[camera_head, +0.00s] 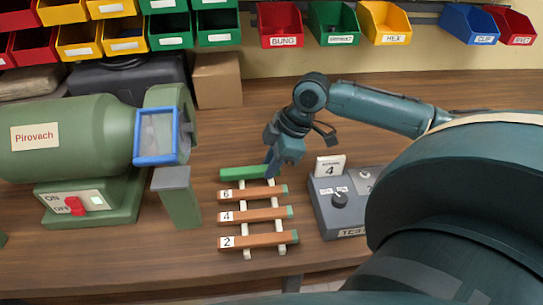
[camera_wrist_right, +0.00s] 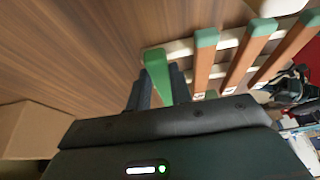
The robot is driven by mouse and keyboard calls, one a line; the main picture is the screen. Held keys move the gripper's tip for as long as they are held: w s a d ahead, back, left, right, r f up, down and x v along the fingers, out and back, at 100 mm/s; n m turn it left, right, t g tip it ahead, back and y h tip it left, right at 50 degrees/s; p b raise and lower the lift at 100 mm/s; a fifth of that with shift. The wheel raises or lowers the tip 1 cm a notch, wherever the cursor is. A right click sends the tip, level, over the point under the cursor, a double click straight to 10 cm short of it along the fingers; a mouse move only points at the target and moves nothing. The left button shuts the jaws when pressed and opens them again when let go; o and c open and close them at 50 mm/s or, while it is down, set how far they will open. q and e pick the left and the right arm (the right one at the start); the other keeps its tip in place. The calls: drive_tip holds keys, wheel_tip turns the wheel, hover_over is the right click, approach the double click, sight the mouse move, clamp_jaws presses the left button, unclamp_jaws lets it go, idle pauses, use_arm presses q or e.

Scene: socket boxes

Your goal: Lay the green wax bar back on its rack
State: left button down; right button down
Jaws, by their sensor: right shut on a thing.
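The green wax bar (camera_head: 243,173) is at the far end of the rack, parallel to the other bars, and it also shows in the right wrist view (camera_wrist_right: 158,74). My right gripper (camera_head: 271,167) is shut on the bar near its right end; its dark fingers (camera_wrist_right: 160,92) show on both sides of it in the wrist view. The rack has two cream rails (camera_head: 246,254) carrying brown bars with green ends, labelled 6, 4 and 2. Whether the green bar touches the rails, I cannot tell. My left gripper is not in view.
A green machine (camera_head: 85,140) marked Pirovach, with a blue-framed guard (camera_head: 156,136), stands at the left. A green post (camera_head: 178,198) is left of the rack. A grey tester box (camera_head: 345,205) is right of it. Coloured bins (camera_head: 385,22) line the back.

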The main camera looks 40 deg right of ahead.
drive_tip(key=c, duration=1.2)
unclamp_jaws()
drive_tip(key=shift+o, duration=0.2)
drive_tip(key=v, duration=1.3)
drive_tip(key=shift+r, duration=0.1)
